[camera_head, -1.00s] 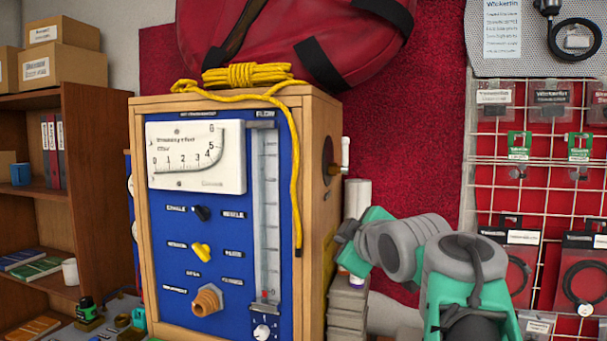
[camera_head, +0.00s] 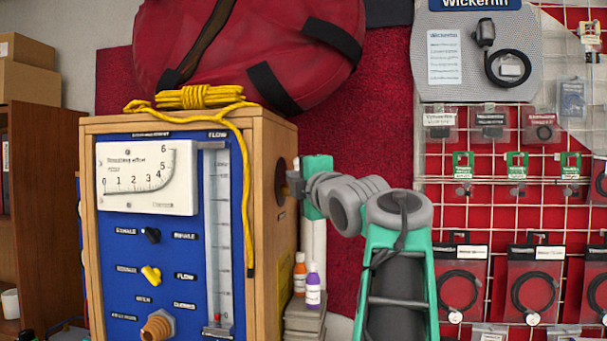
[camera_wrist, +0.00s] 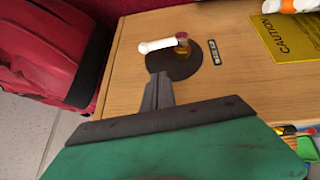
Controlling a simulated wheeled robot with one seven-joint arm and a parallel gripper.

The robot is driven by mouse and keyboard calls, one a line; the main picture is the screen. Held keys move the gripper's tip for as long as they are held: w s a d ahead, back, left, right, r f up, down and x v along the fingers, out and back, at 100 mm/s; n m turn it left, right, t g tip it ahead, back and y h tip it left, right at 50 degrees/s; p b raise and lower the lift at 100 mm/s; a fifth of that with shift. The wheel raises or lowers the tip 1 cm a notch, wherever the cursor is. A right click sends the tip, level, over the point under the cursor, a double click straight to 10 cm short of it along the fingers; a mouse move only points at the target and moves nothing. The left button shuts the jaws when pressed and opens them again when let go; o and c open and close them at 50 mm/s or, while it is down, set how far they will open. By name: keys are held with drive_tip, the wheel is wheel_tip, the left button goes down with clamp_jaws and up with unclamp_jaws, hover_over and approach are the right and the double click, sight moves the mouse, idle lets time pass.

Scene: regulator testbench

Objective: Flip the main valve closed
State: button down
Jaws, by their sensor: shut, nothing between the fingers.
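The main valve sits on the right side of the wooden testbench box (camera_head: 265,205). In the wrist view its white lever handle (camera_wrist: 160,45) points left, towards the red bag, from a brass stem (camera_wrist: 183,50) with a reddish top. Behind the stem is a round black disc (camera_wrist: 193,66); the disc also shows edge-on in the head view (camera_head: 281,181). My gripper (camera_wrist: 160,80) is shut and empty, its fingertips just below the handle in the wrist view. Whether they touch it I cannot tell. In the head view my gripper hides the handle.
A red bag (camera_head: 260,45) and yellow rope (camera_head: 195,97) lie on the box. Orange (camera_head: 300,272) and purple-labelled (camera_head: 313,288) bottles stand under my wrist. A yellow caution label (camera_wrist: 284,37) is on the box side. A wire rack (camera_head: 500,220) with hanging packets is at right.

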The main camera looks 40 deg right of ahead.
sight(297, 168)
drive_tip(key=w+d, duration=0.1)
drive_tip(key=w+d+p, duration=0.2)
drive_tip(key=d, duration=0.1)
drive_tip(key=shift+w+r, duration=0.2)
drive_tip(key=shift+r, duration=0.15)
drive_tip(key=shift+w+d+r+p, duration=0.15)
drive_tip(key=shift+d+r+p, duration=0.3)
drive_tip(key=shift+p, duration=0.6)
drive_tip(key=shift+w+d+r+m+g+p, duration=0.15)
drive_tip(key=shift+m+g+p, duration=0.25)
drive_tip(key=shift+g+p, duration=0.15)
drive_tip(key=shift+f, duration=0.3)
drive_tip(key=shift+f, duration=0.1)
